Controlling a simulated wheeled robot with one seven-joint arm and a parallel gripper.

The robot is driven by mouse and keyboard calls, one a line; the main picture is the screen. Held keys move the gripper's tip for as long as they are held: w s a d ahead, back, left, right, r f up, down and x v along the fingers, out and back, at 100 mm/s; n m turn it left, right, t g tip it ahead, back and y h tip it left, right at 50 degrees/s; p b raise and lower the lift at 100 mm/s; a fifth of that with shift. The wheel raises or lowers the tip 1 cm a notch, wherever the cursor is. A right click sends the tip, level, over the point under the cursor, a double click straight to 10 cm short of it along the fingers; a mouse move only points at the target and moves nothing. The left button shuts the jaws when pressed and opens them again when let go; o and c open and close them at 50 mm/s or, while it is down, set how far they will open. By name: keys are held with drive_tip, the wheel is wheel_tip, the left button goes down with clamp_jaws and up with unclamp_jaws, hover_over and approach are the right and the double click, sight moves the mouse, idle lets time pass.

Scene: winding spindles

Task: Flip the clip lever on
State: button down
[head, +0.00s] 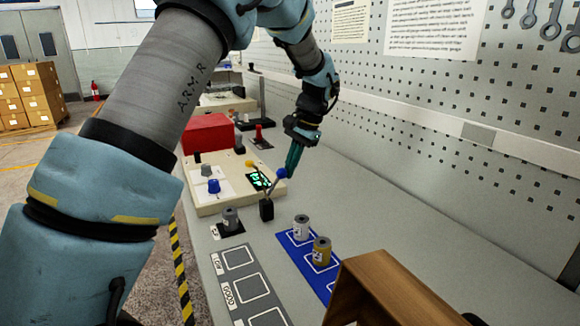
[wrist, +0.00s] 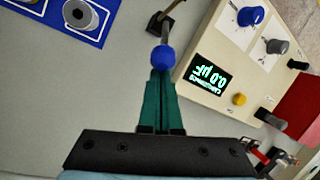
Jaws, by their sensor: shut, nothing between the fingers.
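The clip lever is a thin rod with a blue ball (head: 281,173) on top, rising from a small black base (head: 266,210). It leans right, toward the wall, in the head view. The wrist view shows the same blue ball (wrist: 163,57) and its rod running to the black base (wrist: 160,22). My gripper (head: 290,170) has green fingers, shut and empty. In the wrist view the fingertips (wrist: 161,73) end right at the ball; whether they touch it I cannot tell. A cream meter box (head: 235,205) with a lit green display (wrist: 211,75) stands beside the lever; the display appears to read 0.0 µF.
The meter has blue (head: 214,186) and yellow (wrist: 239,99) knobs. A grey spindle (head: 230,218) stands left of the lever. Grey (head: 302,227) and gold (head: 321,251) spindles stand on a blue mat (head: 293,258). A brown wooden box (head: 400,290) is near right. Bench along the wall is clear.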

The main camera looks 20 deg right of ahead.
drive_tip(key=shift+a, duration=0.1)
drive_tip(key=shift+a+r+h+b, duration=0.1)
drive_tip(key=shift+r+h+b, duration=0.1)
drive_tip(key=shift+h+b, duration=0.2)
drive_tip(key=shift+a+r, duration=0.15)
drive_tip(key=shift+a, duration=0.05)
drive_tip(key=s+a+r+t+h+b, duration=0.1)
drive_tip(key=a+h+b, duration=0.9)
drive_tip(key=b, duration=1.2)
drive_tip(key=shift+a+n+b, duration=0.3)
drive_tip(key=shift+a+n, duration=0.1)
drive_tip(key=shift+a, duration=0.35)
drive_tip(key=shift+a+f, duration=0.15)
drive_tip(key=shift+a, duration=0.1)
